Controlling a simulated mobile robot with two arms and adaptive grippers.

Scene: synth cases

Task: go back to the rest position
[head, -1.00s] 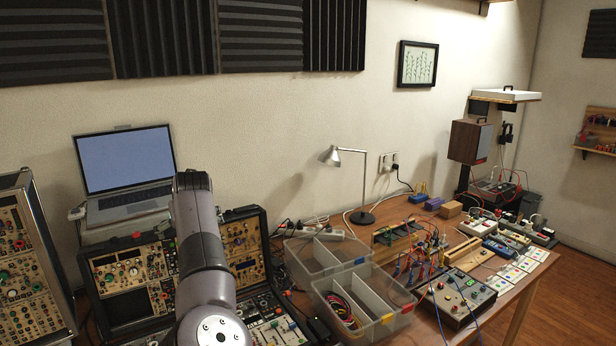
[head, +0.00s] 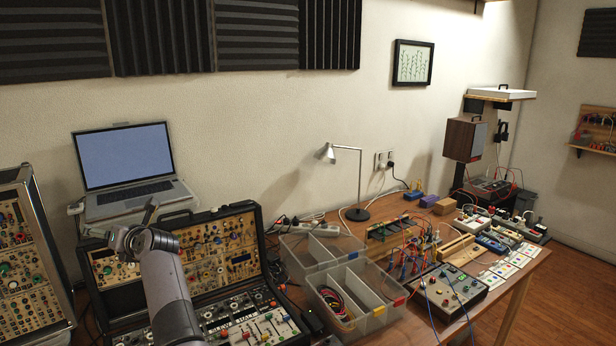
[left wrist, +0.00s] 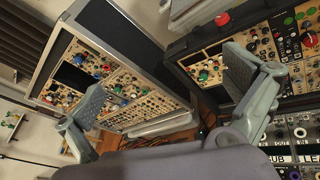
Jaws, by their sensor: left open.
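My left arm (head: 170,295) rises from the bottom of the head view, in front of the open synth case (head: 215,250). My left gripper (head: 122,225) is at its upper end, seen in front of the case's left part and below the laptop (head: 127,170). In the left wrist view my left gripper (left wrist: 163,75) has its two fingers wide apart with nothing between them. Beyond the fingers are a tall synth case (left wrist: 120,65) and part of the open case (left wrist: 292,75). My right gripper is not in view.
A second synth case (head: 28,260) stands at the far left, close to the gripper. Clear plastic bins (head: 385,318) and a desk lamp (head: 359,180) are on the table to the right. Cabled modules crowd the table's right part.

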